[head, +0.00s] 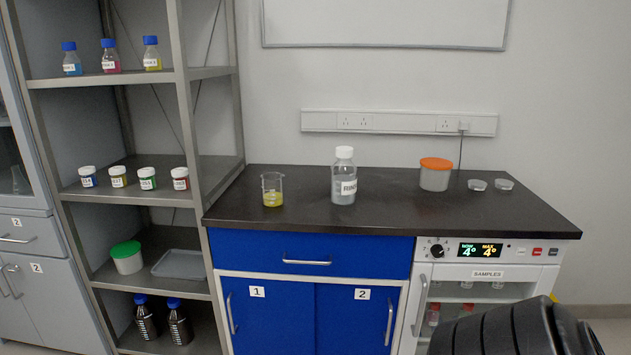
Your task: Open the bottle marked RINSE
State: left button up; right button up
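The bottle marked RINSE (344,187) stands upright on the black worktop, near its middle. It is a clear bottle with a white cap (344,153) on top and a white label; only part of the word shows, reading about "RIN". The bottle holds a greyish or clear content. Neither of my grippers is in view, so nothing is seen touching the bottle.
A beaker of yellow liquid (272,191) stands left of the bottle. A tub with an orange lid (435,174) and two small clear dishes (490,184) are to the right. A metal shelf (211,73) stands at left. A black ribbed shape (510,330) fills the lower right.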

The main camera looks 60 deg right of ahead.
aim_at(344, 172)
jog(key=z, duration=0.1)
jog(key=i, duration=1.65)
jog(key=z, duration=0.55)
